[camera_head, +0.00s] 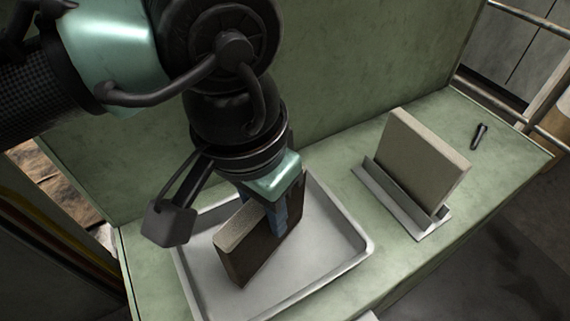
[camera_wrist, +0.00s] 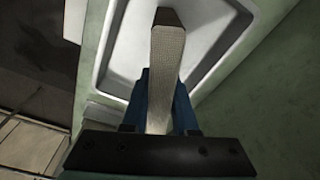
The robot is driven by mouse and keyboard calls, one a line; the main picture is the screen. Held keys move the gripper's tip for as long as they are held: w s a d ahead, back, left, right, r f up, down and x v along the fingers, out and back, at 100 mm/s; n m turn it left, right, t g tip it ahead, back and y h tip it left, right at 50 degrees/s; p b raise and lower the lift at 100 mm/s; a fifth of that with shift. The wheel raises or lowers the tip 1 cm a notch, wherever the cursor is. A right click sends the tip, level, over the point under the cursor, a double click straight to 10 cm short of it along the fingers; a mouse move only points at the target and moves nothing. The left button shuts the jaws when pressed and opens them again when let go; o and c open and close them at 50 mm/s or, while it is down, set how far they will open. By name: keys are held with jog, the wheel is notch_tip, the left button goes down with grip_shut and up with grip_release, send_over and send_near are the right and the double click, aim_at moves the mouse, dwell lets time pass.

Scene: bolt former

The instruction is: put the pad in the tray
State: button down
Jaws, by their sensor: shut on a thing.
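The pad (camera_head: 247,246) is a thick beige-grey slab with darker sides, standing on its edge within the outline of the tray. My gripper (camera_head: 281,214) is shut on the pad, with its blue fingers on either side of it. The tray (camera_head: 335,254) is white and shallow with a raised rim. In the wrist view the pad (camera_wrist: 166,75) runs upright between the blue fingers (camera_wrist: 160,108), over the tray (camera_wrist: 215,22). I cannot tell whether the pad's lower edge touches the tray floor.
A second similar pad (camera_head: 418,160) stands upright in a grey metal holder (camera_head: 391,205) right of the tray. A green panel (camera_head: 350,60) rises behind. The green bench (camera_head: 455,215) has free room at front right.

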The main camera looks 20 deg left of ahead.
jog(key=shift+f, duration=0.25)
jog(key=c, duration=0.7)
grip_release()
jog(key=r, duration=0.4)
jog(key=s+r, duration=0.1)
jog(key=r, duration=0.3)
jog(key=r+b, duration=0.1)
jog(key=r, duration=0.3)
jog(key=shift+s+a+r, duration=0.1)
jog(key=shift+s+a, duration=0.05)
jog(key=shift+s, duration=0.05)
